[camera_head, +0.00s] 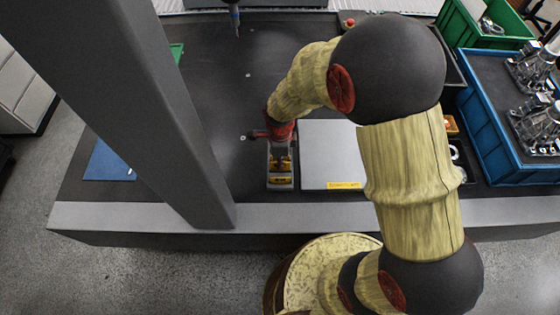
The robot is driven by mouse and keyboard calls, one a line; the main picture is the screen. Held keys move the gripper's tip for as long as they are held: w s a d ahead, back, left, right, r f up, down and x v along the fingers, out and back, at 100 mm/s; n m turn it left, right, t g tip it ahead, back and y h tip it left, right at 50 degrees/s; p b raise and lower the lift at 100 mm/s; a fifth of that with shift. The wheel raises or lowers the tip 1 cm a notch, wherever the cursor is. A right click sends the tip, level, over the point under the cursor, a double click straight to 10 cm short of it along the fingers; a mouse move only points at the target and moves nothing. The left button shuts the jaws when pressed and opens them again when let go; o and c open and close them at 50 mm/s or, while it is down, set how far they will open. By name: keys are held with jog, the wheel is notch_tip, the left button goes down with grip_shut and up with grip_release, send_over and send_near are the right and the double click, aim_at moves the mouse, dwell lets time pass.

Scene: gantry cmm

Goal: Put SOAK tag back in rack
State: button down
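My gripper (281,146) points down at the front middle of the dark table, at a small grey holder (281,186) that looks like the tag rack. Yellow tag-like pieces (280,180) show at the holder's front, but their lettering is too small to read. My gripper's fingers overlap the back part of the holder in the picture. I cannot tell whether they touch it or hold a tag. The SOAK tag cannot be picked out.
A light grey plate (328,155) with a yellow label lies right of the holder. A grey column (150,100) crosses the left side. A blue mat (106,165) lies at left. Blue (500,165) and green (462,25) crates stand at right. A probe (235,20) hangs at the back.

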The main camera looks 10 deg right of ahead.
jog(key=shift+f+b, duration=0.5)
jog(key=shift+f, duration=0.7)
dwell(0.7)
jog(key=c, duration=2)
grip_release()
jog(key=shift+o, duration=1.4)
jog(key=shift+r, duration=0.1)
jog(key=shift+r+p, duration=2.85)
jog(key=shift+r, duration=0.6)
